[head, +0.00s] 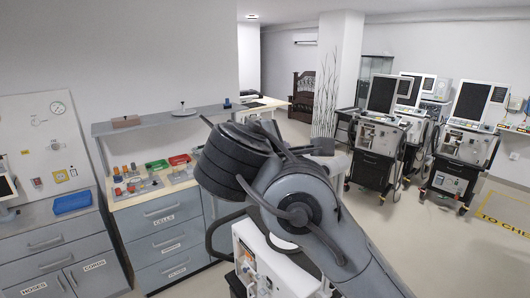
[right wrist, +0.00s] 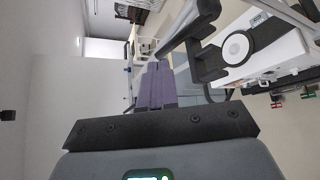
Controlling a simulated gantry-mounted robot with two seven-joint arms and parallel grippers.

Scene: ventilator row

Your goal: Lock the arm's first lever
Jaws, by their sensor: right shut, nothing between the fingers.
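In the right wrist view my right gripper (right wrist: 157,66) shows as two purple-grey fingers side by side, closed with nothing between them. Just right of the fingertips is a dark jointed arm (right wrist: 190,28) with a bent black bar. Beside it is a black round part with a white centre (right wrist: 235,47) on a white machine body (right wrist: 285,58). I cannot tell which part is the first lever, or whether the fingers touch the arm. In the head view my right arm hides the gripper and most of a white machine (head: 285,265). My left gripper is not in view.
A drawer cabinet (head: 160,240) with a worktop of small coloured items and a red tray (head: 179,160) stands left of the machine. A blue tray (head: 72,202) lies farther left. Several ventilators on carts (head: 378,150) stand at the back right. The floor at right is open.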

